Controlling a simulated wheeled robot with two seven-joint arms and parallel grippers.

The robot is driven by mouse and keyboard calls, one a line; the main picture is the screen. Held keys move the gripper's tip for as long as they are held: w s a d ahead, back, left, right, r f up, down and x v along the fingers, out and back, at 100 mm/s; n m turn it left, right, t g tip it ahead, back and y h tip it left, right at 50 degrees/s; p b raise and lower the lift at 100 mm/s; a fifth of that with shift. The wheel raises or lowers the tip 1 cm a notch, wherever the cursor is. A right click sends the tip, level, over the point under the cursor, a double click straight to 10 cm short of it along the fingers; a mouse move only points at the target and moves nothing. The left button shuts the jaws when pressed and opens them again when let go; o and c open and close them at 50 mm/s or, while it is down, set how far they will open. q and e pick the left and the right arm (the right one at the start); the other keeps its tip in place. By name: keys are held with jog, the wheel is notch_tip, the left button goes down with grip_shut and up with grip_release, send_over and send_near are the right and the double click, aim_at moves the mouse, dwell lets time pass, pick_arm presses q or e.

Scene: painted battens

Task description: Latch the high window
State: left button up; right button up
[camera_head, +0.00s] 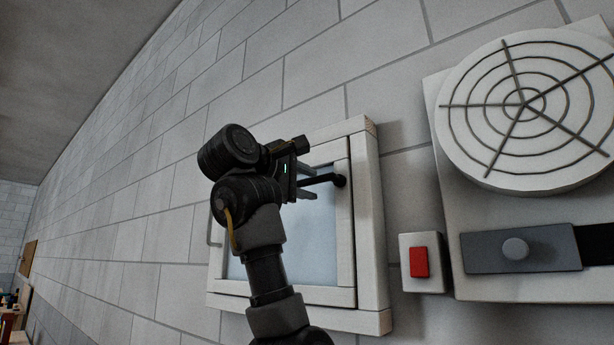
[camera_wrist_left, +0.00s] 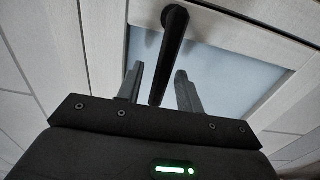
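The high window (camera_head: 364,220) is a small white-framed window with a pale blue-grey pane, set in the block wall. Its sash looks flush or nearly flush with the frame. A black lever handle (camera_head: 325,180) is pivoted on the sash's right side and points left, roughly level. My left gripper (camera_head: 309,182) is at the handle and covers the upper left of the window. In the left wrist view, the handle (camera_wrist_left: 174,45) reaches between the two open fingers of the gripper (camera_wrist_left: 160,90), with gaps at both sides. My right gripper is not in view.
Right of the window, a red button or switch (camera_head: 418,262) sits on a white box. A round fan grille (camera_head: 525,105) and a grey plate with a knob (camera_head: 515,248) are farther right. The wall left of the window is bare.

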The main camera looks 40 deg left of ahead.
pick_arm(q)
grip_shut()
dwell(0.3)
jog(key=shift+w+d, duration=0.1)
jog(key=shift+w, duration=0.05)
